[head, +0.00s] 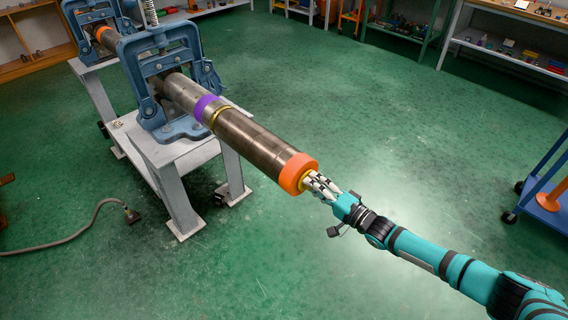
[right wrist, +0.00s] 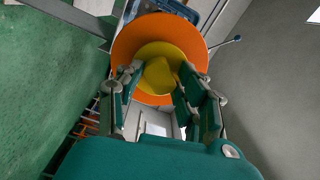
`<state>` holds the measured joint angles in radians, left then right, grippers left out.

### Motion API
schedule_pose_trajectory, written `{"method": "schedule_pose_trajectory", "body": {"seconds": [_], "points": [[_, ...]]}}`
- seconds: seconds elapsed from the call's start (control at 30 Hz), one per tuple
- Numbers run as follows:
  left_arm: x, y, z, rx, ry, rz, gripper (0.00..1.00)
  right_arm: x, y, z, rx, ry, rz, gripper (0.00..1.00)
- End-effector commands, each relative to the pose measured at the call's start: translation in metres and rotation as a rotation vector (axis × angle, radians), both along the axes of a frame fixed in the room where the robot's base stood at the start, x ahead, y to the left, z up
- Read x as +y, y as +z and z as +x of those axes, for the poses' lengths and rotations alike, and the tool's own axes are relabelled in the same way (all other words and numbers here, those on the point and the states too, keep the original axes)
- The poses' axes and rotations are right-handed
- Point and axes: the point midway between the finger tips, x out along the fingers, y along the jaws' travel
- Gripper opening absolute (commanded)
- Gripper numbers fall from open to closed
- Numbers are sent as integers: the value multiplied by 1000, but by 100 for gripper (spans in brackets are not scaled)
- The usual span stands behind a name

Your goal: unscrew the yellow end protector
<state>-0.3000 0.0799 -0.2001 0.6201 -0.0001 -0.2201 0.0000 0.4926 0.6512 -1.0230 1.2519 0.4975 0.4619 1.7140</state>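The yellow end protector (right wrist: 158,76) sits at the end of the long metal pipe (head: 245,135), in the middle of an orange collar (head: 297,174). In the right wrist view it faces me as a yellow disc with a raised middle, framed by the orange collar (right wrist: 142,35). My right gripper (head: 315,184) is at this end, with its fingers on both sides of the raised middle. They look very close to it; whether they press on it I cannot tell. In the head view the fingers hide most of the protector. My left gripper is not in view.
A blue pipe vise (head: 150,75) on a grey stand (head: 180,200) holds the pipe, which has a purple band (head: 206,106). A hose (head: 85,225) lies on the floor at left. A blue cart (head: 552,200) stands at right. The green floor between is clear.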

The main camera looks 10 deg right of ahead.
Motion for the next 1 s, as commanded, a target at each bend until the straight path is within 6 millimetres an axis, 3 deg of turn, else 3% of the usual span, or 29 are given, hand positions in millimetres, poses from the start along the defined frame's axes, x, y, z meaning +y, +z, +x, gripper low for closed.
{"method": "schedule_pose_trajectory", "body": {"seconds": [0.03,0.27,0.43,0.8,1.0], "points": [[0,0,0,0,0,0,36,0,0,0,-1,0,1,27],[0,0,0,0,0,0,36,0,0,0,-3,0,0,0],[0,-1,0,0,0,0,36,1,0,0,-130,0,-162,0],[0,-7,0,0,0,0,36,0,0,0,-661,-2,-843,0],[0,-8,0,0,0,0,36,0,2,0,-774,0,-988,0]]}}
